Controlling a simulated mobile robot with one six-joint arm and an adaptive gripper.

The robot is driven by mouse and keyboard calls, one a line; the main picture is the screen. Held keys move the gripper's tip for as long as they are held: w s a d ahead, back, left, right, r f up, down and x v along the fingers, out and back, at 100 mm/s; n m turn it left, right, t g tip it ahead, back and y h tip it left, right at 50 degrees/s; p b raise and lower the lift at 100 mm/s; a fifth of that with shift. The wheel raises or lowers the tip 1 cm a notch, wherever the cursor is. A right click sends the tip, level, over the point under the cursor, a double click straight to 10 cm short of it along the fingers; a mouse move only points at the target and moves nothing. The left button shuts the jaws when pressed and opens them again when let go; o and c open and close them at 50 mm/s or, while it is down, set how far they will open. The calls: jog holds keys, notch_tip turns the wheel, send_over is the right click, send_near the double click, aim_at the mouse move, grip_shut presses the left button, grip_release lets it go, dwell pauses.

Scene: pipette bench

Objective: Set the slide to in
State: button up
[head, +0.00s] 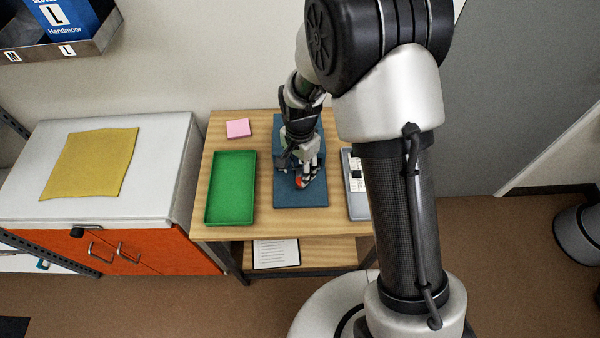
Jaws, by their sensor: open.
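My gripper (309,174) points down over the blue mat (300,199) on the wooden bench. It is open. A small orange-red part (299,182) shows right at the fingertips, low over the mat. I cannot tell whether the fingers touch it. My gripper and wrist hide most of what stands on the mat there, so the slide and its position cannot be made out.
A green tray (208,219) lies left of the mat, with a pink note pad (238,128) behind it. A grey device with light keys (355,184) lies to the right, partly hidden by my arm. A white cabinet (165,160) with a yellow cloth (92,164) stands left.

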notch_tip(320, 180, up, 9)
dwell(0.7)
jog(key=s+d+r+n+t, duration=0.1)
jog(key=s+d+r+n, duration=0.2)
jog(key=r, duration=0.4)
jog(key=s+d+r+n+t, duration=0.1)
jog(key=s+d+r, duration=0.2)
jog(key=s+r, duration=0.35)
jog(key=s+d+r+n+t, duration=0.1)
jog(key=s+d+r+n, duration=0.1)
jog(key=s, duration=0.4)
jog(key=s+d+r+n+t, duration=0.1)
jog(key=s+d+r+n, duration=0.1)
jog(key=s, duration=0.4)
jog(key=shift+s+d+r+n+t, duration=0.3)
jog(key=shift+s+r+n, duration=0.1)
jog(key=shift+n, duration=0.3)
